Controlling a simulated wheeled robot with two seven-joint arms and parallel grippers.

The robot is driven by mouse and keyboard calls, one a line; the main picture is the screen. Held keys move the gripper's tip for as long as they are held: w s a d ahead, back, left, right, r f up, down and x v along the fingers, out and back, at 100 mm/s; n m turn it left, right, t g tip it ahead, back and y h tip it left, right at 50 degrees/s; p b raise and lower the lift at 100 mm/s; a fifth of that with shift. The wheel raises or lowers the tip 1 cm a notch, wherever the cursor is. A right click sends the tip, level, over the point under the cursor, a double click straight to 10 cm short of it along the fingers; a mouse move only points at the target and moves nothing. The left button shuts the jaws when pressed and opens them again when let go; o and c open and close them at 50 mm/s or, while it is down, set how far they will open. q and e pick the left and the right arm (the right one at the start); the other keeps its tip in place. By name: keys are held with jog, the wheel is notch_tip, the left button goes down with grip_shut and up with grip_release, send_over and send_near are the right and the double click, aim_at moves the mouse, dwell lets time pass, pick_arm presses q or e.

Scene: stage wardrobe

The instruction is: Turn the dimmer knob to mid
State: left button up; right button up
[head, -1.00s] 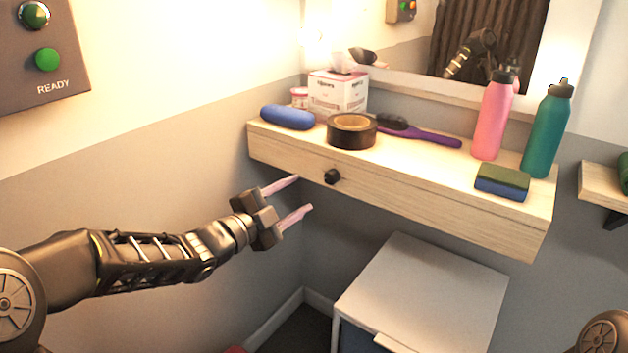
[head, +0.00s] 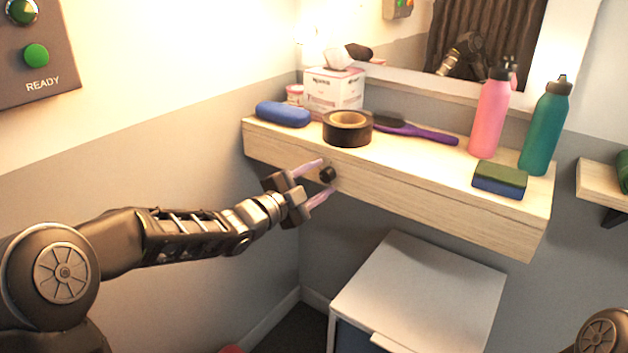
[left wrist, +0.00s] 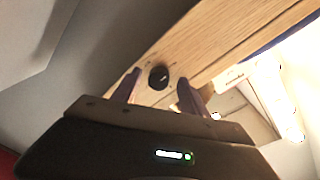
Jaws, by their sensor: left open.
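The dimmer knob (head: 327,175) is a small black round knob on the front face of the wooden shelf. My left gripper (head: 320,179) is open, with its two pinkish fingers pointing at the shelf front, one above and one below the knob in the head view. In the left wrist view the knob (left wrist: 158,76) lies between and beyond the open fingertips (left wrist: 160,86), with a light pointer mark on its face. Whether the fingers touch it cannot be told. My right gripper is not in view.
On the shelf (head: 420,190) stand a roll of black tape (head: 346,130), a blue case (head: 283,114), a tissue box (head: 333,92), a purple brush (head: 425,134), bottles and a sponge (head: 499,180). A white cabinet (head: 420,290) stands below. Space before the knob is free.

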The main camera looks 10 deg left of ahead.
pick_arm(q)
jog(key=shift+c, duration=0.2)
jog(key=shift+w, duration=0.1)
jog(key=c, duration=0.5)
jog(key=shift+r, duration=0.1)
grip_shut()
